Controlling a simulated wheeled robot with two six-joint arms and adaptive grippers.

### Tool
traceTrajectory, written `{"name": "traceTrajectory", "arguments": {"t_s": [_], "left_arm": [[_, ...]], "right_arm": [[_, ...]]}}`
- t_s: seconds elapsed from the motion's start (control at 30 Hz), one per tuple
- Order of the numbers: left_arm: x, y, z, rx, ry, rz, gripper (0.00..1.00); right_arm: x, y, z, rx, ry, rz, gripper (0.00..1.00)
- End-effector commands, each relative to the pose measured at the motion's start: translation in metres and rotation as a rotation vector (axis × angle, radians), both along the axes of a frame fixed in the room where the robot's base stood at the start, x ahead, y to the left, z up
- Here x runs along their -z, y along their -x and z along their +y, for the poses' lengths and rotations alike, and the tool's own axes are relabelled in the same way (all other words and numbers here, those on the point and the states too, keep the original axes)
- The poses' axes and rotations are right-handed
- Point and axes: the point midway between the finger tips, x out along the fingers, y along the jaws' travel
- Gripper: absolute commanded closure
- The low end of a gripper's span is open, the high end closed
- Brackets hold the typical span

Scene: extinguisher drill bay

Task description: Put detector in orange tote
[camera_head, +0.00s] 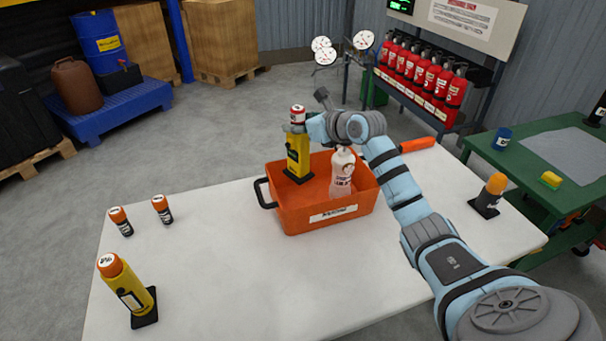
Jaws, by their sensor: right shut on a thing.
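The orange tote (298,218) stands on the white table, with a black handle at its left end. My right gripper (299,127) is shut on a yellow detector (298,158) near its red-and-white top. The detector is upright, with its dark base within the left part of the tote's opening; I cannot tell whether it touches the tote floor. A white bottle (343,172) with a printed label stands in the right part of the tote. Another yellow device (125,285) with an orange cap stands at the table's front left. My left gripper is not in view.
Two small dark, orange-capped containers (120,221) (162,209) stand left on the white table (220,290). An orange-red object (416,145) lies behind my arm. A green bench (545,190) is at right.

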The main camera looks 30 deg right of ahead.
Motion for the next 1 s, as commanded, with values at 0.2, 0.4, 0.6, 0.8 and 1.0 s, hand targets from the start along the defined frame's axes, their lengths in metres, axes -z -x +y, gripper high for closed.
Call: {"name": "traceTrajectory", "arguments": {"t_s": [0.2,0.4,0.6,0.8,1.0], "left_arm": [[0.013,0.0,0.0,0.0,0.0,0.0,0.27],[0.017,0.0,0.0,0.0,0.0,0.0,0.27],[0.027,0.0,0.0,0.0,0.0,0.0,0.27],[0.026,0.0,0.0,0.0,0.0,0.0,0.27],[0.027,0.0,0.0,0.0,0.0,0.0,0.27]], "right_arm": [[0.069,0.0,0.001,-0.001,-0.003,-0.002,1.0],[0.094,0.0,0.0,-0.001,-0.001,-0.003,1.0],[0.128,0.0,0.001,0.0,-0.003,-0.003,1.0],[0.128,0.0,0.001,-0.001,-0.001,-0.005,1.0],[0.131,0.0,0.001,-0.002,-0.001,-0.001,0.56]]}}
